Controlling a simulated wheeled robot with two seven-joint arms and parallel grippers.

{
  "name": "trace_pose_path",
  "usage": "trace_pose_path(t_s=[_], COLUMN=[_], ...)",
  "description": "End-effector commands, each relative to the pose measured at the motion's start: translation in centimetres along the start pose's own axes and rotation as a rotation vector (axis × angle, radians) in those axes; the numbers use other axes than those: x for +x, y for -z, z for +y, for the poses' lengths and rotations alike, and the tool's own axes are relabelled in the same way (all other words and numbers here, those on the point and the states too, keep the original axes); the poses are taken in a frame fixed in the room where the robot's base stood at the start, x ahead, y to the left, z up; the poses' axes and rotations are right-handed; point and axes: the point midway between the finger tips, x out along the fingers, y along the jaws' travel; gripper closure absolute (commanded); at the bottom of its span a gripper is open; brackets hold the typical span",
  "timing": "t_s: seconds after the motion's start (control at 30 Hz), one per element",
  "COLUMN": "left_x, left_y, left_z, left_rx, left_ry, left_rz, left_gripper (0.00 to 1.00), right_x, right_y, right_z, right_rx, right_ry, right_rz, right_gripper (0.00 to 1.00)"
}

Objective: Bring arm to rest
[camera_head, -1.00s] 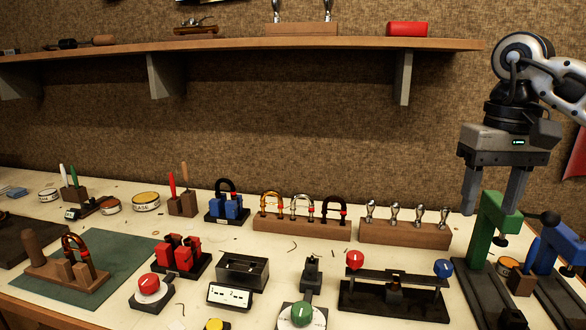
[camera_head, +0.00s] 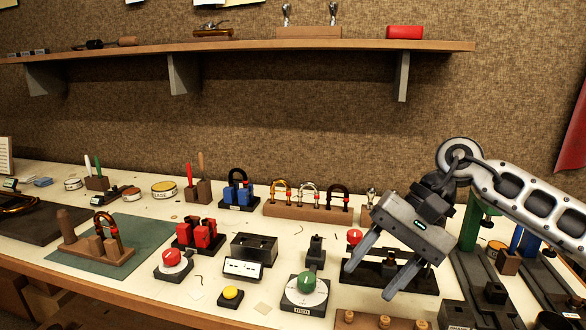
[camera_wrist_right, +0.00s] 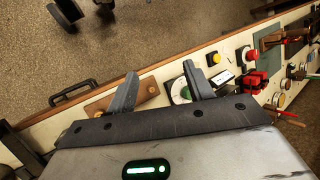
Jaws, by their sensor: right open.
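My right gripper (camera_head: 374,272) is open and empty. The arm comes in from the right edge. My left gripper is not in view.
The bench holds a green dial (camera_head: 306,283), a yellow button (camera_head: 231,294), red blocks (camera_head: 199,235), a rack of U-shaped slides (camera_head: 308,213) and a green clamp (camera_head: 468,232). A wooden shelf (camera_head: 240,57) runs above. The floor (camera_wrist_right: 180,30) in front is mostly clear.

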Motion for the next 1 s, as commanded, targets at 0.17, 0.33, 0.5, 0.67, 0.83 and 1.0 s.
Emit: trace_pose_path(t_s=[0.17,0.33,0.5,0.67,0.83,1.0], left_x=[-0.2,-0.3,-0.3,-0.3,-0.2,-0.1], left_y=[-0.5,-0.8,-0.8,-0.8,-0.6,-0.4], left_z=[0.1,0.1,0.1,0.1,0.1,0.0], left_rx=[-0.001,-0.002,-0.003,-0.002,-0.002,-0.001], left_ry=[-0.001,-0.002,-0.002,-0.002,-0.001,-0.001], left_rz=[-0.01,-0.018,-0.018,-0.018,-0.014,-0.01], left_gripper=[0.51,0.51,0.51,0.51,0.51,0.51], right_x=[8.0,9.7,9.7,12.2,18.1,23.4], right_y=[-5.0,-7.2,-4.6,-0.5,0.9,-1.7], right_z=[-5.5,-9.2,-8.1,-1.6,9.4,17.9], right_rx=[0.412,0.987,1.642,-2.179,-1.53,-1.057], right_ry=[0.383,0.685,0.875,-0.93,-0.56,-0.382], right_rz=[-0.39,-0.873,-1.438,1.979,1.545,1.25], right_gripper=[0.48,0.48,0.48,0.48,0.48,0.48])
